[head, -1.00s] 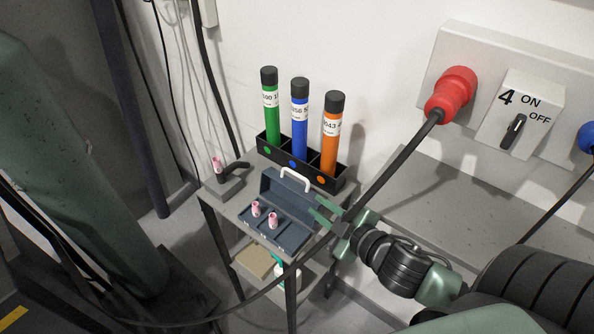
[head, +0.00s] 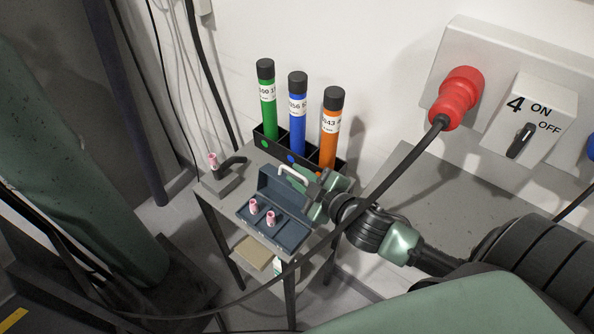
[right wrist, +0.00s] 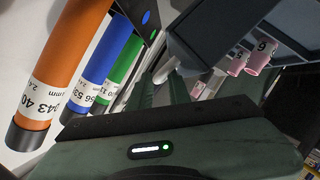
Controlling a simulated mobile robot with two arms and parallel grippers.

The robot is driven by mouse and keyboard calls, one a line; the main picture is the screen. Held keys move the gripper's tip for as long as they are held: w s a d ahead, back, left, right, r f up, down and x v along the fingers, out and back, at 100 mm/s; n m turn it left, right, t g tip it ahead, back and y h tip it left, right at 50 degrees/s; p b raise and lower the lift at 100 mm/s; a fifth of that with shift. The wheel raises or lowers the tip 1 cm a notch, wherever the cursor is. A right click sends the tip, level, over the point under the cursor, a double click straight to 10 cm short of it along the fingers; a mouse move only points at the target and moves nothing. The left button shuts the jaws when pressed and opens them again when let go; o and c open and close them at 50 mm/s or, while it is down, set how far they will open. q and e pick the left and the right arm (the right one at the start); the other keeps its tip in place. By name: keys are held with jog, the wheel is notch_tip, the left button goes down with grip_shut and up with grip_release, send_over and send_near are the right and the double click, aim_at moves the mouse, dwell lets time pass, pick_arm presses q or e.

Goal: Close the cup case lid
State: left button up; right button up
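The cup case (head: 281,233) is a dark blue-grey box on a small grey stand. Its lid (head: 283,188) stands open at the back, with a white handle (head: 293,172) on top. Two pink cups (head: 254,206) sit upright in the case. My right gripper (head: 306,191) is at the lid's right end, near the handle. In the right wrist view its fingers (right wrist: 162,92) are apart, with the lid (right wrist: 212,40) close beyond them and the pink cups at the right. Whether it touches the lid I cannot tell. My left gripper is not in view.
A black rack (head: 268,146) with green, blue and orange tubes stands right behind the case. A small grey holder (head: 222,181) with a pink cup is at the left. A thick black cable (head: 380,190) from a red plug (head: 458,96) crosses in front of my right arm.

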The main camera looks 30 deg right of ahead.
jog(key=shift+w+f, duration=0.1)
jog(key=shift+w, duration=0.2)
jog(key=shift+a, duration=0.1)
grip_shut()
jog(key=shift+s, duration=0.1)
dwell(1.1)
